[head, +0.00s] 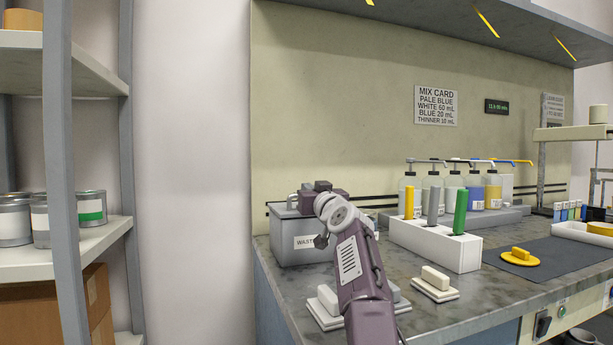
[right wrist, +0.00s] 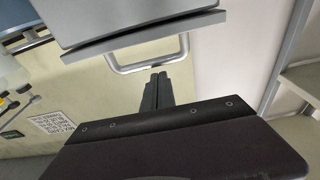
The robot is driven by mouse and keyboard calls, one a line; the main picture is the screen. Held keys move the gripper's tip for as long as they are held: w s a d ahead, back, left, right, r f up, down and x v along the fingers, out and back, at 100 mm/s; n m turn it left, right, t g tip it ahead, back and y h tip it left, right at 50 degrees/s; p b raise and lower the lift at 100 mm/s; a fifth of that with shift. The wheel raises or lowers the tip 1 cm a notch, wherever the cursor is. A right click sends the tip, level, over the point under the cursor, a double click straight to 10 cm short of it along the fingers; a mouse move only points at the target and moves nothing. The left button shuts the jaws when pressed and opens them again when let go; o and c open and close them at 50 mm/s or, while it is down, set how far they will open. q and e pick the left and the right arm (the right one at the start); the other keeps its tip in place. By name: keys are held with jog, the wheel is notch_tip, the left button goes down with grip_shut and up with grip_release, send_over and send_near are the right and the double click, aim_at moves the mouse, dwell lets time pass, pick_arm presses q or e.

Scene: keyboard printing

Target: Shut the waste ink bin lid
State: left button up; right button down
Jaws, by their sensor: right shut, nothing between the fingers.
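The lid looks down or nearly down on the bin; I cannot tell if a gap is left. My right gripper (head: 317,190) is over the top of the bin in the head view and hides part of it. In the right wrist view its fingers (right wrist: 157,77) are shut and empty, close to the handle. My left gripper is not in view.
A white block (head: 432,243) with yellow, grey and green tools stands right of my right arm. White pads (head: 434,283) lie at the bench's front. Pump bottles (head: 452,190) line the back. A dark mat (head: 555,262) with a yellow piece lies right. Shelves (head: 30,264) stand left.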

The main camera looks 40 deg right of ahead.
jog(key=r, duration=0.1)
jog(key=r+p, duration=0.1)
jog(key=shift+s+a+r, duration=0.15)
jog(key=shift+s+r, duration=0.1)
jog(key=shift+r, duration=0.1)
pick_arm(q)
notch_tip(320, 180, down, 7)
jog(key=b, duration=0.9)
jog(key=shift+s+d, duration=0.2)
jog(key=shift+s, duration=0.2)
pick_arm(e)
jog(key=s+a+f, duration=0.2)
jog(key=s+f, duration=0.3)
jog(key=s, duration=0.3)
jog(key=shift+s+a, duration=0.4)
